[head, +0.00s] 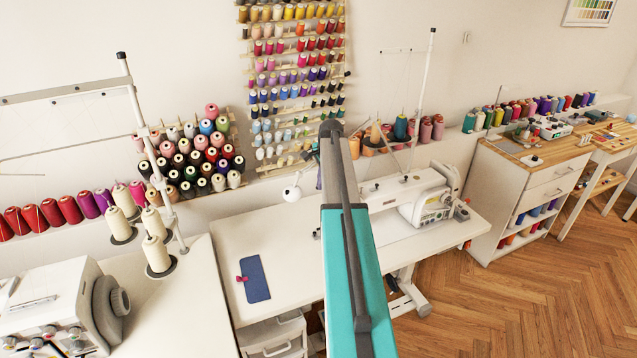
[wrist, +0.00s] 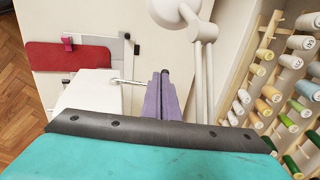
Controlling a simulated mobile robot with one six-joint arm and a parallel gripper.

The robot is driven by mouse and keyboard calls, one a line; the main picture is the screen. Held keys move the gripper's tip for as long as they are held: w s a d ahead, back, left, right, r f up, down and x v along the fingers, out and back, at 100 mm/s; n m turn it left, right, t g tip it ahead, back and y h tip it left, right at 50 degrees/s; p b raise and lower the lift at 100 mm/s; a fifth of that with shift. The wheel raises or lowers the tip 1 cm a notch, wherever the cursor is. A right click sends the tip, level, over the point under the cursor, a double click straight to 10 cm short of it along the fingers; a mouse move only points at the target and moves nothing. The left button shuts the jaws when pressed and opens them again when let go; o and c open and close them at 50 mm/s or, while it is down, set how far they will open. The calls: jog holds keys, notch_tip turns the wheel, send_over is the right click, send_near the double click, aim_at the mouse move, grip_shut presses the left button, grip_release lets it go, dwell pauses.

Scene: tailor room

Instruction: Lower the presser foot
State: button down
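The white sewing machine (head: 428,208) stands on a white table (head: 285,235); my arm crosses in front of its left part in the head view. In the wrist view, a white block (wrist: 92,92), apparently the machine's head end, has a thin metal rod or lever (wrist: 124,81) at its right. The presser foot cannot be made out. My gripper's purple fingers (wrist: 161,92) lie close together, seemingly shut and empty, just right of that lever. Whether they touch it is unclear. The fingers are mostly hidden behind my arm in the head view.
A white lamp (wrist: 195,32) rises close beside my gripper. Thread spools (wrist: 270,95) line the wall at the right.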

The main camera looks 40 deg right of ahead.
jog(key=shift+s+d+f, duration=0.15)
jog(key=shift+s+f, duration=0.3)
jog(key=shift+s, duration=0.1)
jog(key=s+a+b+v, duration=0.1)
jog(key=v, duration=1.3)
jog(key=shift+f+b, duration=0.15)
jog(key=shift+b, duration=0.15)
jog(key=shift+s+f, duration=0.1)
jog(key=shift+s, duration=0.05)
